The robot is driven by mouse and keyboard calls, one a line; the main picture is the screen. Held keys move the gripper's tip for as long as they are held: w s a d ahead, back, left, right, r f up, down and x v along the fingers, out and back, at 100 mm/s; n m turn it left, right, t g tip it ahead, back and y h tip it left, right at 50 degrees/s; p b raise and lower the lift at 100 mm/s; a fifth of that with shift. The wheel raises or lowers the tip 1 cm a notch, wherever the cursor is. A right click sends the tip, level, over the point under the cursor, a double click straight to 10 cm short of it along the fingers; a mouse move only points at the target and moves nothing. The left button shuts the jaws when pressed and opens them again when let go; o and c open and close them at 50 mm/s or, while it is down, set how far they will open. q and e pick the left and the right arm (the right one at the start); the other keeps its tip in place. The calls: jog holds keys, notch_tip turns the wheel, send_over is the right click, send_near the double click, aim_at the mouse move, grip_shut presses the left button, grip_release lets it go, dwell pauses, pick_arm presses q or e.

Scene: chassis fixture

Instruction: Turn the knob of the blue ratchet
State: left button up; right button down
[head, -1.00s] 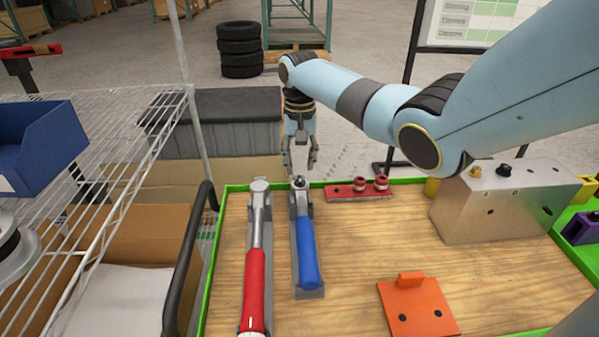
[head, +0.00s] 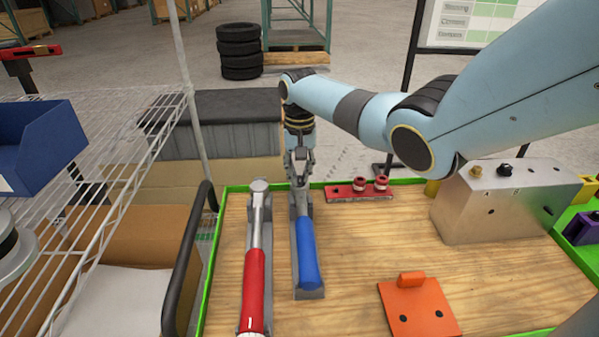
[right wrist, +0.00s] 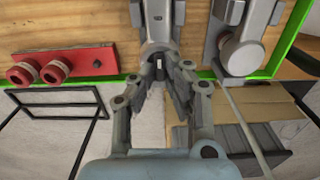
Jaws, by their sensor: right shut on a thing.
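The blue ratchet (head: 307,255) lies in a grey holder on the wooden table top, its handle toward me and its metal head at the far end. My right gripper (head: 300,180) points down at that far end and is shut on the ratchet's knob. In the right wrist view, the ratchet's grey head (right wrist: 158,28) is between and beyond the fingers (right wrist: 161,75). The small dark knob shows only partly between the fingertips. My left gripper is not in view.
A red-handled tool (head: 255,290) lies close left of the ratchet. A red block with two round pieces (head: 345,194) sits to the right at the far edge. A metal block (head: 500,205) and an orange plate (head: 417,308) are farther right. A wire shelf stands left.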

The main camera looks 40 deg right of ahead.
jog(key=shift+n, duration=0.3)
jog(key=n+p, duration=0.1)
jog(key=n, duration=0.1)
jog(key=shift+r+n+p, duration=0.15)
jog(key=shift+n+p, duration=0.15)
jog(key=n+p, duration=0.1)
jog(key=n, duration=0.3)
jog(key=shift+a+n, duration=0.1)
jog(key=shift+n, duration=0.2)
jog(key=n+p, duration=0.1)
jog(key=n, duration=0.4)
jog(key=shift+a, duration=0.1)
jog(key=shift+n, duration=2.5)
jog(key=c, duration=1.4)
grip_release()
